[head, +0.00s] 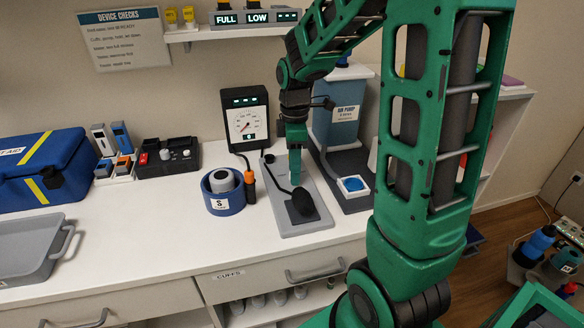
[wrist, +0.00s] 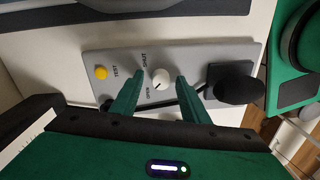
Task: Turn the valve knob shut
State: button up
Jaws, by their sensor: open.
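The valve knob (wrist: 161,78) is small, round and white, on a grey panel (wrist: 190,57), between labels SHUT and OPEN. A small dark mark shows on its lower edge, on the side nearer OPEN; its exact direction is hard to read. My gripper (wrist: 160,84) is open in the wrist view, one green finger on each side of the knob. I cannot tell whether they touch it. In the head view my gripper (head: 295,168) points down over the grey panel (head: 325,222), and the knob is hidden there.
A yellow TEST button (wrist: 101,73) and a black bulb (wrist: 240,86) share the panel. In the head view, a gauge (head: 246,122) stands behind, a blue ring holder (head: 222,203) left, and a blue pump (head: 338,115) right.

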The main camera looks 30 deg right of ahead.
grip_shut()
jog(key=shift+m, duration=0.4)
jog(key=m, duration=0.4)
jog(key=shift+d, duration=0.1)
jog(key=m, duration=0.4)
jog(key=shift+r+m+t, duration=0.1)
jog(key=shift+m+t, duration=0.2)
jog(key=m, duration=0.4)
jog(key=shift+m, duration=2.2)
jog(key=shift+w, duration=0.1)
